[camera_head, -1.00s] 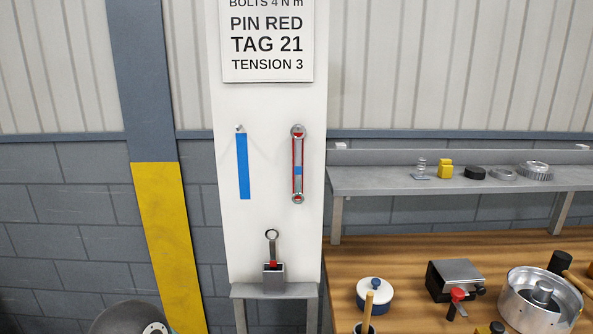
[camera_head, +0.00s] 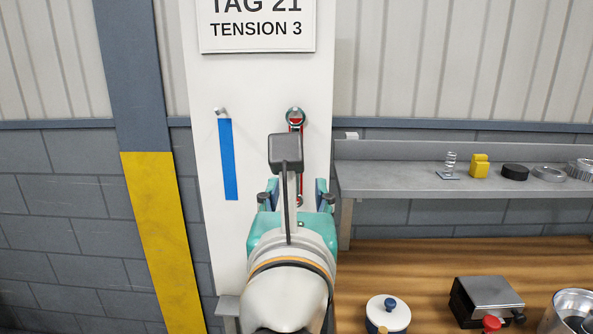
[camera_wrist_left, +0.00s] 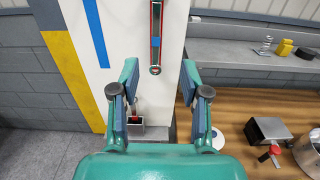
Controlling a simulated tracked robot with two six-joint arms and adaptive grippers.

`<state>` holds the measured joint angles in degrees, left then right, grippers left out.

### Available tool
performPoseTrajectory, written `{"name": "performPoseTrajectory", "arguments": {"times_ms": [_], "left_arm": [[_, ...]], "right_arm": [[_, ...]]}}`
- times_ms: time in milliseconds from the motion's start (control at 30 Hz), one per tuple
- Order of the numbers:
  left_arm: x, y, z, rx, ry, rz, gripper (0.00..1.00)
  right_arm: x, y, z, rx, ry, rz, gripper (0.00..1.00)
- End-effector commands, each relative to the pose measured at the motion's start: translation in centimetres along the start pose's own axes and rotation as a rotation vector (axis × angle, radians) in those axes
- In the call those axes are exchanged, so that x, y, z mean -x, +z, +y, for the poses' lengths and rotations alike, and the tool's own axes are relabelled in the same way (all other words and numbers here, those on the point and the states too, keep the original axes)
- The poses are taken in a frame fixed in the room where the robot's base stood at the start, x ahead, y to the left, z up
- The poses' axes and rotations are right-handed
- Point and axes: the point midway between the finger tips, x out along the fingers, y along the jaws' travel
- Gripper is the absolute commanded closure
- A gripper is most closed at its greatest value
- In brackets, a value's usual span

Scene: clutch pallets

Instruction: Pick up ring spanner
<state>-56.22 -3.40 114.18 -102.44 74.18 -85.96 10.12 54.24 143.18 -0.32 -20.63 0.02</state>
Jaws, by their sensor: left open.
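My left gripper (camera_head: 297,190) is open and empty, pointing at the panel. My right gripper is out of view.
The white panel (camera_head: 250,75) carries a blue strip (camera_head: 228,158) and a red-edged hanging item (camera_head: 295,118). Right are a grey shelf (camera_head: 400,183) with small parts and a wooden bench (camera_head: 400,265) holding a white round pot (camera_head: 388,313) and a metal box (camera_head: 487,298).

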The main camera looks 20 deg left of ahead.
Motion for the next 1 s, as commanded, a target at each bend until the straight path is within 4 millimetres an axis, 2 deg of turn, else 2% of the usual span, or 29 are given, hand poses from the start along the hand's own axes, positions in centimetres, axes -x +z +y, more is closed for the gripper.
{"name": "performPoseTrajectory", "arguments": {"times_ms": [200, 400, 667, 1000], "left_arm": [[-4.9, -0.1, 0.5, -0.002, 0.014, 0.006, 0.54], [-8.4, -0.1, 0.5, -0.001, 0.013, 0.006, 0.54], [-10.1, -0.2, 0.6, 0.000, 0.011, 0.005, 0.54], [-14.4, -0.2, 0.9, -0.001, 0.012, 0.006, 0.54]], "right_arm": [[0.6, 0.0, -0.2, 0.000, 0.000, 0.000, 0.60], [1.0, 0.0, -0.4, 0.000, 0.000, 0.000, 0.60], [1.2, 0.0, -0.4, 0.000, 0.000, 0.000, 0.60], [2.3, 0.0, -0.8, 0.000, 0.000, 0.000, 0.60]]}}
